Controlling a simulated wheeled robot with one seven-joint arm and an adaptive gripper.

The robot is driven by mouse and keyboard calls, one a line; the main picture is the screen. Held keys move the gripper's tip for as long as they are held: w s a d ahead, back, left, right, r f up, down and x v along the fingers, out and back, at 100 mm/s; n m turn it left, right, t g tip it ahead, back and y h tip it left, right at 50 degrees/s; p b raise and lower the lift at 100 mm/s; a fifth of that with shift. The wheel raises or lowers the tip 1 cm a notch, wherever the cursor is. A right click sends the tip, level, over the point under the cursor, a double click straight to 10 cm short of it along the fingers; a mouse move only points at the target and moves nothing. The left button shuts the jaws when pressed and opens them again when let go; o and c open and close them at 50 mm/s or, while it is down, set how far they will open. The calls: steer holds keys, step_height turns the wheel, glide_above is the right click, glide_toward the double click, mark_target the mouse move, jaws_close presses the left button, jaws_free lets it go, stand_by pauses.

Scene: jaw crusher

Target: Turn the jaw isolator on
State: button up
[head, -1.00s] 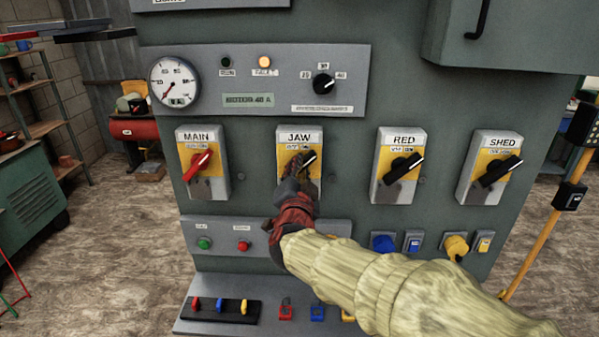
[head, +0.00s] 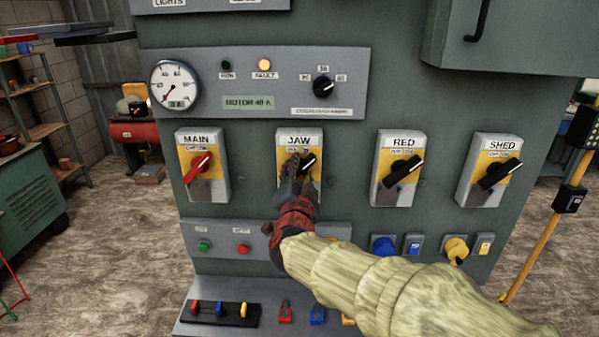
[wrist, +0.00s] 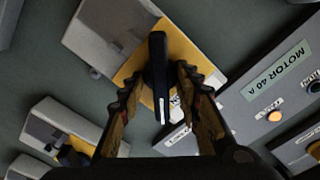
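The jaw isolator (head: 299,145) is a grey box with a yellow plate marked JAW, second from the left in the isolator row. Its black handle (wrist: 158,80) slants up to the right in the head view. My gripper (wrist: 161,72) is at the handle, one toothed finger on each side of it. In the wrist view the fingers are apart, with narrow gaps seeming to show beside the handle; contact is not clear. In the head view my gripper (head: 296,165) hides the lower part of the jaw isolator.
The MAIN isolator (head: 203,184) with a red handle is to the left. The RED isolator (head: 387,189) and SHED isolator (head: 503,146) are to the right. Above is a panel with a gauge (head: 175,85) and a lit amber FAULT lamp (head: 264,65). Push buttons sit below.

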steer(key=s, duration=1.2)
steer(key=shift+a, duration=0.2)
